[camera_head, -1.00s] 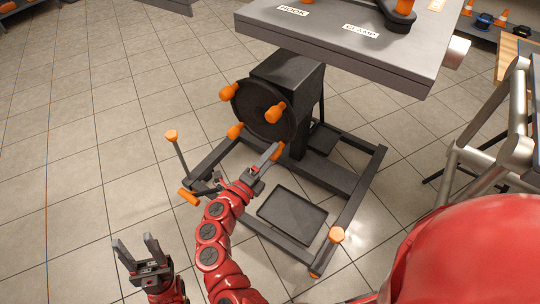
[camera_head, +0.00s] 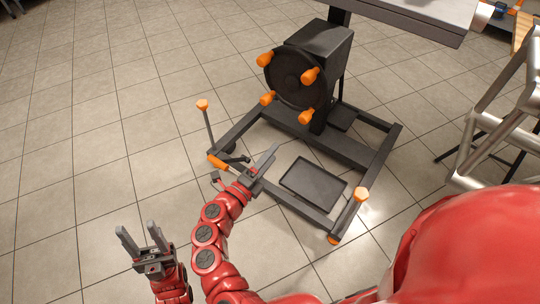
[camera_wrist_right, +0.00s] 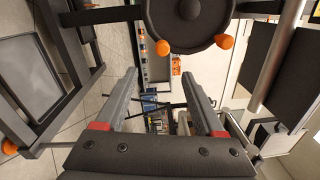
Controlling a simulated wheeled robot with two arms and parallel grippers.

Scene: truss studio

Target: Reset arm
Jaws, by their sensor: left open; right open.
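My left gripper (camera_head: 143,243) is at the lower left of the head view, open and empty, above the tiled floor. My right gripper (camera_head: 265,163) is near the middle of the head view, in front of the dark stand. In the right wrist view its two fingers (camera_wrist_right: 165,95) are spread apart with nothing between them. The dark wheel (camera_head: 298,78) with several orange knobs is beyond the right gripper. Part of this wheel (camera_wrist_right: 188,15) also shows at the top of the right wrist view.
A stand frame (camera_head: 350,150) with orange-capped posts surrounds a flat black tray (camera_head: 313,183), close to my right arm. A grey tabletop (camera_head: 425,15) is at the top. A silver truss (camera_head: 495,125) stands at the right. The tiled floor (camera_head: 90,110) at the left is clear.

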